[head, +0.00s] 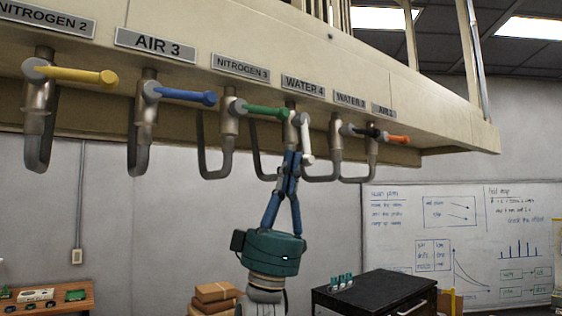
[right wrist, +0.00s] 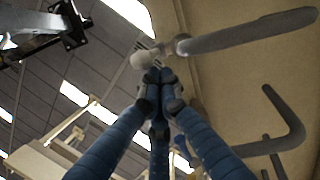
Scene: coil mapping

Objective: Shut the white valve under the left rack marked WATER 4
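The white valve handle (head: 306,138) hangs under the rack's WATER 4 label (head: 303,87), pointing down, while the neighbouring handles point out to the right. My right gripper (head: 291,156) comes up from below, with its blue fingers drawn together just left of the white handle. In the right wrist view, the fingertips (right wrist: 158,82) meet close under a pale knob (right wrist: 141,60), with a long handle (right wrist: 250,34) reaching right beyond them. I see nothing held between the fingers; contact with the valve cannot be told. My left gripper is not in view.
Neighbouring valves have a green handle (head: 264,111), a black handle (head: 366,132), an orange handle (head: 398,139), a blue handle (head: 185,95) and a yellow handle (head: 78,76). Bent grey pipes (head: 215,160) hang between them. A black cabinet (head: 375,295) stands below right.

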